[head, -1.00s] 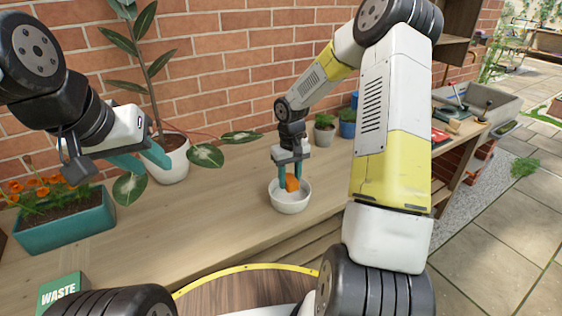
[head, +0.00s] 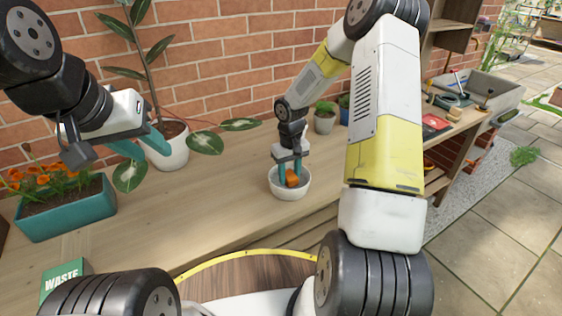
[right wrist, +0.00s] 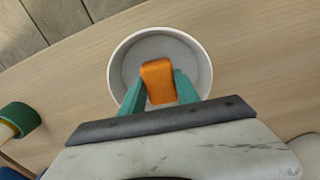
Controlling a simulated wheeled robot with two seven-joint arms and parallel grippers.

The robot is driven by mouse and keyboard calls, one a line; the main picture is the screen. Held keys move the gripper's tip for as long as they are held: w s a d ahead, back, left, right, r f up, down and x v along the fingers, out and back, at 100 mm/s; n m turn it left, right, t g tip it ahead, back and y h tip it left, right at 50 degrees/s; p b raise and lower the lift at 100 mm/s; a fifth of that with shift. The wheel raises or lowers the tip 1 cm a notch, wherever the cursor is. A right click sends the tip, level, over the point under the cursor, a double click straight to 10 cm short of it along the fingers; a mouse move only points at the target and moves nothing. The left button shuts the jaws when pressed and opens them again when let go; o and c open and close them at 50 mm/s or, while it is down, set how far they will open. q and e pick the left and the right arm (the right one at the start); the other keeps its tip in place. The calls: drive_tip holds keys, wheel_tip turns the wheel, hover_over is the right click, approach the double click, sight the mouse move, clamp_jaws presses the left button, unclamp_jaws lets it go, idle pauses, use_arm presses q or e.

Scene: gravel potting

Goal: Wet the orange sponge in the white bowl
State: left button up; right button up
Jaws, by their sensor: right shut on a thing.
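The white bowl (head: 290,191) stands on the wooden bench, and it also shows in the right wrist view (right wrist: 204,62). The orange sponge (right wrist: 158,80) is between the teal fingers of my right gripper (right wrist: 160,86), which is shut on it. The bowl's inside looks grey. My left gripper (head: 142,148) is in the air by the potted plant, its teal fingers apart and nothing between them.
A large plant in a white pot (head: 168,150) and a teal planter with orange flowers (head: 65,212) stand at the left. A green waste box (head: 64,280) is at the front left. Small pots (head: 324,120) stand behind the bowl. The bench between planter and bowl is clear.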

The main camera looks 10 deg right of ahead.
sight(290, 175)
drive_tip(key=shift+r, duration=3.65)
drive_tip(key=shift+r, duration=0.1)
wheel_tip(290, 175, up, 4)
drive_tip(key=shift+f, duration=0.15)
